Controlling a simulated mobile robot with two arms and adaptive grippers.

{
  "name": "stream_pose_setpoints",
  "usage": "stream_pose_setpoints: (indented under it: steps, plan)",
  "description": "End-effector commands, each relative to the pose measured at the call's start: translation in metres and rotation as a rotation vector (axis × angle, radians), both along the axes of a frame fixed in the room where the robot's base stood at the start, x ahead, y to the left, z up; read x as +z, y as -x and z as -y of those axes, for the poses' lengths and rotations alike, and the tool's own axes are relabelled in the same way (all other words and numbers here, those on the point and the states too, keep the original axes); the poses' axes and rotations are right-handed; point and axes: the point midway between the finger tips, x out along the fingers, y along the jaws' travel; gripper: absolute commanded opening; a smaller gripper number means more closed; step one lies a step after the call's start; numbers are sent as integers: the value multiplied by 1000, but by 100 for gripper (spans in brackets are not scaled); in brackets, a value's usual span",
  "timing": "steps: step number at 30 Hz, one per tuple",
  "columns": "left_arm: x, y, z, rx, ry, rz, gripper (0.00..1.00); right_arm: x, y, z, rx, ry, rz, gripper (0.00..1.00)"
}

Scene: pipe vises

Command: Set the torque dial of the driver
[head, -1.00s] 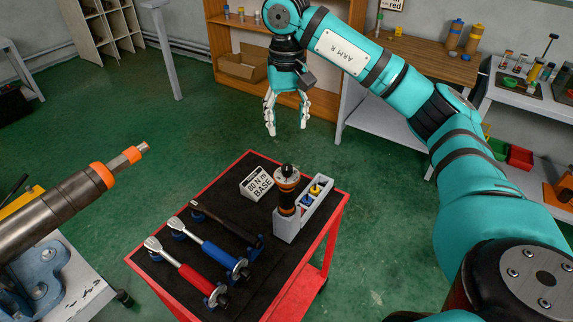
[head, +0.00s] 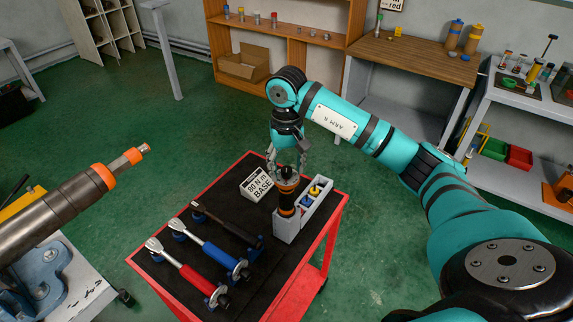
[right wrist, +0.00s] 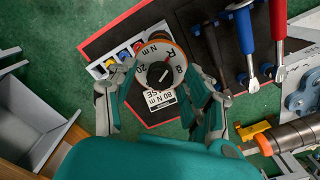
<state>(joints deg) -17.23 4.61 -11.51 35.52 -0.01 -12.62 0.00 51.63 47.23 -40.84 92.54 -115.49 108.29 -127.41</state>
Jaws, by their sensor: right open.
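The driver (head: 287,200) is an orange and black cylinder standing upright in a grey holder (head: 291,228) on the red cart. Its top carries the torque dial, which shows in the right wrist view as a white ring with an orange edge (right wrist: 160,66), a dark centre and marks such as "N m", "20", "8" and "R". My right gripper (head: 287,165) points down over the driver's top. Its fingers are open, one on each side of the dial. I cannot tell whether they touch it. My left gripper is not in view.
A card reading "80 N m BASE" (head: 258,185) stands beside the driver. Small coloured bits (head: 314,191) sit in the holder. Red (head: 193,276), blue (head: 210,250) and black (head: 228,224) wrenches lie on the cart's dark mat. A large metal shaft (head: 62,207) extends in from the left.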

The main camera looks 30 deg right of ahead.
Motion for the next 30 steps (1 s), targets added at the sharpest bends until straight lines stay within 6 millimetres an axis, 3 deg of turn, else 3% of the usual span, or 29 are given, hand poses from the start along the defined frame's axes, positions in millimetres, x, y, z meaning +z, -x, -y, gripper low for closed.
stream_pose_setpoints:
  steps: [2,14,23,30]
  plan:
    - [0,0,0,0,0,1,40,0,0,0,0,0,0,51]
    - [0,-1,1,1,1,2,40,0,0,0,0,0,0,0]
    - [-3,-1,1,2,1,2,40,0,0,0,-29,-1,1,0]
    - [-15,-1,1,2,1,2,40,-1,-1,0,-155,0,3,0]
